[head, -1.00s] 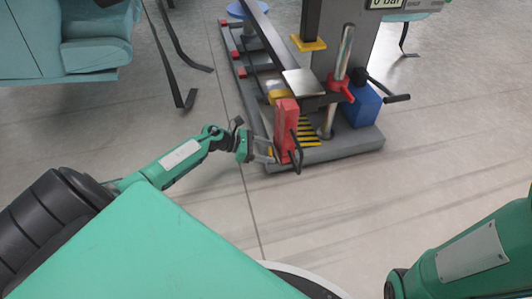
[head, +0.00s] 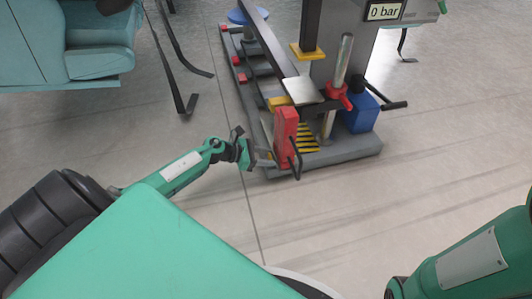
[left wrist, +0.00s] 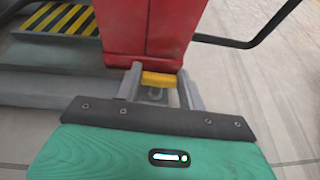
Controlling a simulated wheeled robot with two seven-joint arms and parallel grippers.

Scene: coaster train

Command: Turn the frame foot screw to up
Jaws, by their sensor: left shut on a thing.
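A yellow piece (left wrist: 158,79), which seems to be the frame foot screw, shows in the left wrist view under the red block (left wrist: 150,35). The fingers of my left gripper (left wrist: 158,90) stand on either side of it and are shut on it. In the head view my left gripper (head: 264,158) reaches from the left to the foot of the red block (head: 286,130), low by the front corner of the grey base. The yellow piece is hidden there. My right arm shows at the lower right, but its gripper is out of view.
A black bar handle (head: 296,158) sticks out beside the red block. The grey base (head: 345,152) carries a yellow-black striped plate (head: 307,138), a post with a red collar and a blue box (head: 360,115). A teal seat (head: 95,60) stands at upper left. Floor in front is clear.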

